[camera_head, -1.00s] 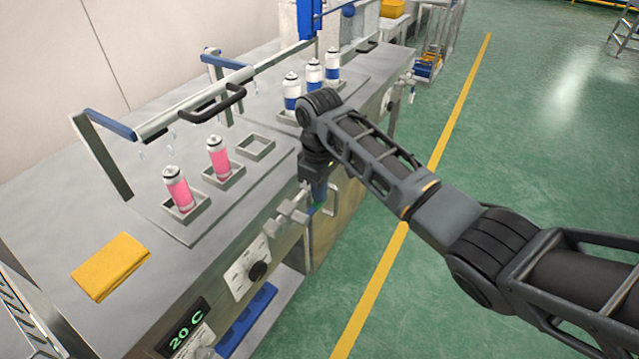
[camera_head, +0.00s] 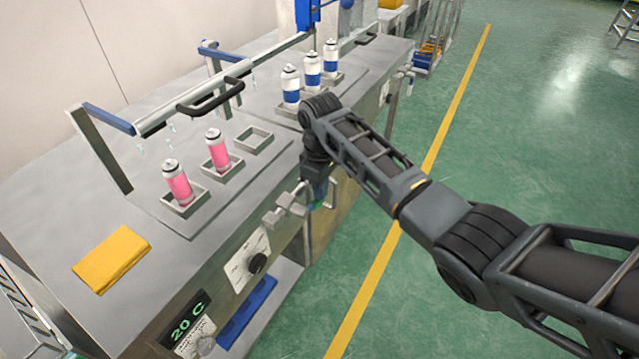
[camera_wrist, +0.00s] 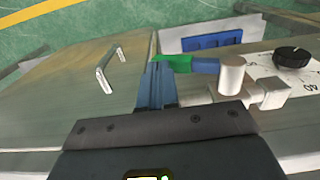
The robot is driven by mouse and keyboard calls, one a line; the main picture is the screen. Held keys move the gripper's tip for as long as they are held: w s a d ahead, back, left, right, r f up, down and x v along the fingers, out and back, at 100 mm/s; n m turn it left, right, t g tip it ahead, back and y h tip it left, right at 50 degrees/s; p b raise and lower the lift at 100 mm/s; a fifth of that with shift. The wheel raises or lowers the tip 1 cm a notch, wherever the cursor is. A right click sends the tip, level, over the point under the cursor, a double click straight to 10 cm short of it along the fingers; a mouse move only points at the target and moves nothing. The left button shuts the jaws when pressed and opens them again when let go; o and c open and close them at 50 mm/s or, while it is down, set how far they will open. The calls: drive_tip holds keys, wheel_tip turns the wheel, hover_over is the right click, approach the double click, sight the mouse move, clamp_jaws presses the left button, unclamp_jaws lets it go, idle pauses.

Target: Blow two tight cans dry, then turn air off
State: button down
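Two white-topped pink cans, the left one (camera_head: 177,184) and the right one (camera_head: 217,151), stand upright in square holders under a blow bar (camera_head: 190,101) with small pale marks below it. An air valve (camera_head: 286,206) sits on the bench front. In the wrist view its body (camera_wrist: 262,94) carries a lever with a blue shaft (camera_wrist: 206,66) and green end (camera_wrist: 176,62). My gripper (camera_wrist: 157,68) has its blue fingers close together, at the lever's green end. I see nothing between them. Whether they touch the lever is unclear. In the head view my arm partly hides the gripper.
An empty square holder (camera_head: 253,140) is beside the pink cans. Blue-and-white cans (camera_head: 313,71) stand farther back. A yellow cloth (camera_head: 112,259) lies at the near bench end. The front has a dial (camera_head: 257,263), a display (camera_head: 187,325) and a bar handle (camera_wrist: 108,69). Floor right is clear.

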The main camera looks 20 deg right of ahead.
sight(319, 204)
drive_tip(key=shift+s+a+f, duration=0.1)
drive_tip(key=shift+f, duration=1.4)
drive_tip(key=shift+s+a+f, duration=0.15)
drive_tip(key=shift+a+f, duration=0.1)
drive_tip(key=shift+f, duration=0.7)
